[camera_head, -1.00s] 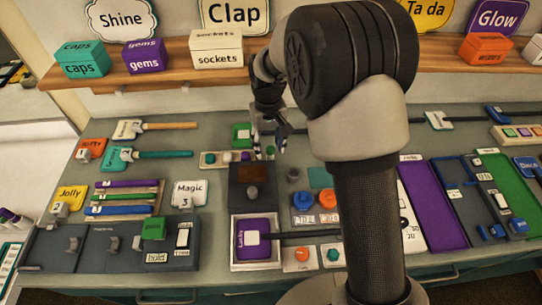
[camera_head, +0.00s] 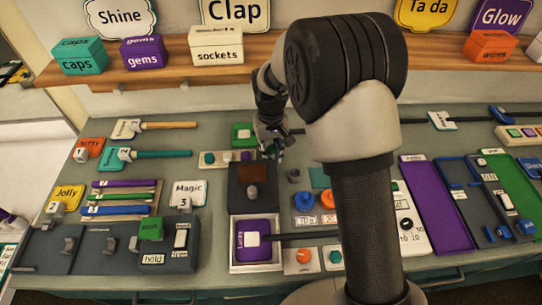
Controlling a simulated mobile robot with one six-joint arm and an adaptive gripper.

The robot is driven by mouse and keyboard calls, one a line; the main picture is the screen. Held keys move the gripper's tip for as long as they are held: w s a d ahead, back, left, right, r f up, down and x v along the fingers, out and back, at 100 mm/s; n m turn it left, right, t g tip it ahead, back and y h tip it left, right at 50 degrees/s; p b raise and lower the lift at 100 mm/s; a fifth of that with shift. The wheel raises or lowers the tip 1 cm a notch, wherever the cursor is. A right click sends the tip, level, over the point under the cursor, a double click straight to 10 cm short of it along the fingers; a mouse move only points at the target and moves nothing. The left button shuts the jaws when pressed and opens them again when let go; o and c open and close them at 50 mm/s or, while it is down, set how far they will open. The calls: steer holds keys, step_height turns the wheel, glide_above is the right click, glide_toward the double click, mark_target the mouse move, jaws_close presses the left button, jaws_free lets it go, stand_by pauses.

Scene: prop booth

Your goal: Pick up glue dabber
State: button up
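My gripper (camera_head: 272,150) is at the middle of the bench, partly shaded by my own arm. Its fingertips point down beside the right end of a cream tray (camera_head: 216,160) with several small coloured pieces and behind a dark box (camera_head: 252,174). The fingers are small and dark, so I cannot tell whether they are open or shut, or whether anything is between them. I cannot make out which small item is the glue dabber; it may be hidden by the gripper or arm.
A green block (camera_head: 242,131) is just behind the gripper. A purple panel (camera_head: 250,238) sits in front of the dark box. Blue and orange round pieces (camera_head: 304,201) lie to the right. Long-handled tools (camera_head: 165,125) lie at left. A wooden shelf (camera_head: 180,72) runs behind.

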jaws_close()
steer(key=shift+r, duration=0.1)
